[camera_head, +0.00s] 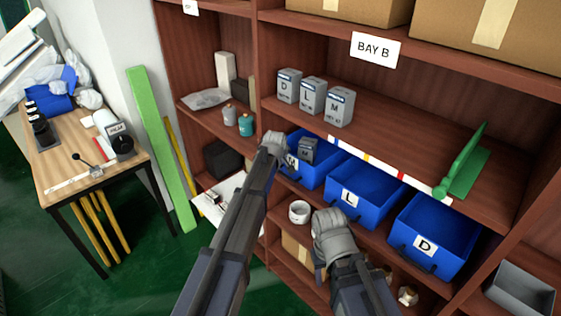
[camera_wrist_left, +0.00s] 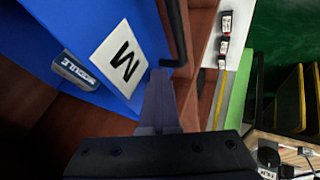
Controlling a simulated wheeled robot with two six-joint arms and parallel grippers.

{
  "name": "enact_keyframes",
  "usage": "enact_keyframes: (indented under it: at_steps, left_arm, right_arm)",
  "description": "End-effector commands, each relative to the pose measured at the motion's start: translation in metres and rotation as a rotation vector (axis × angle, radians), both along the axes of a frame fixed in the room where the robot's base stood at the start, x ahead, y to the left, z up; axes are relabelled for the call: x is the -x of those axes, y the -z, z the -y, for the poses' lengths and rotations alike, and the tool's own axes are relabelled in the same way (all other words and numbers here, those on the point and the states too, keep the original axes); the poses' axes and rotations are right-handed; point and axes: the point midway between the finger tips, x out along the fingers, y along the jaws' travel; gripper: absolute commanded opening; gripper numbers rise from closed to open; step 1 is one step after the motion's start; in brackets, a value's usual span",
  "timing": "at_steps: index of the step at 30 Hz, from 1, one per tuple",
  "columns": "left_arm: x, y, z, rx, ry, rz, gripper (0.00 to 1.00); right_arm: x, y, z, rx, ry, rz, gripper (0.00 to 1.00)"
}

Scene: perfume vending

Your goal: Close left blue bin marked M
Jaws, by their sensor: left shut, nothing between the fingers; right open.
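The left blue bin marked M (camera_head: 312,177) is pulled out of the shelf under the BAY B sign, and a grey box (camera_head: 308,150) shows in it. My left gripper (camera_head: 280,151) is at the bin's front left and hides part of its label. In the left wrist view, the shut, empty fingers (camera_wrist_left: 160,82) are close beside the white M label (camera_wrist_left: 122,60) and the black handle (camera_wrist_left: 176,35); I cannot tell whether they touch. My right gripper (camera_head: 333,232) is lower, in front of the L bin; its fingers are mostly hidden.
The blue L bin (camera_head: 350,197) and D bin (camera_head: 426,244) sit open and empty to the right. Several grey boxes (camera_head: 312,96) stand on the shelf above. A white tape roll (camera_head: 299,211) is below the M bin. A green panel (camera_head: 467,163) sticks up at right.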

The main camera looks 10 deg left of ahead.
Motion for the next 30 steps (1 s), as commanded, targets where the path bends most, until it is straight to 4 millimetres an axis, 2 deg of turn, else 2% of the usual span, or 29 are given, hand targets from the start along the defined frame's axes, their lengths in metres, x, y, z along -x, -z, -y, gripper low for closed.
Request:
enact_keyframes:
  at_steps: [8,12,21,25,30]
  left_arm:
    - [0.030,-0.001,-0.019,0.000,-0.001,-0.001,0.00]
    - [0.045,-0.027,-0.020,-0.002,0.001,-0.002,0.00]
    - [0.079,-0.070,-0.020,-0.002,0.000,-0.003,0.00]
    - [0.087,-0.080,-0.020,-0.002,0.000,-0.003,0.00]
    - [0.090,-0.081,-0.020,-0.002,0.000,-0.004,0.00]
  right_arm:
    - [0.000,-0.001,0.000,0.000,0.000,0.000,0.50]
    - [0.000,-0.027,0.000,0.000,0.000,0.000,0.50]
    - [0.000,-0.071,0.000,0.000,0.000,0.000,0.50]
    - [0.000,-0.080,0.000,0.000,0.000,0.000,0.50]
    - [0.000,-0.081,0.000,0.000,0.000,0.000,0.50]
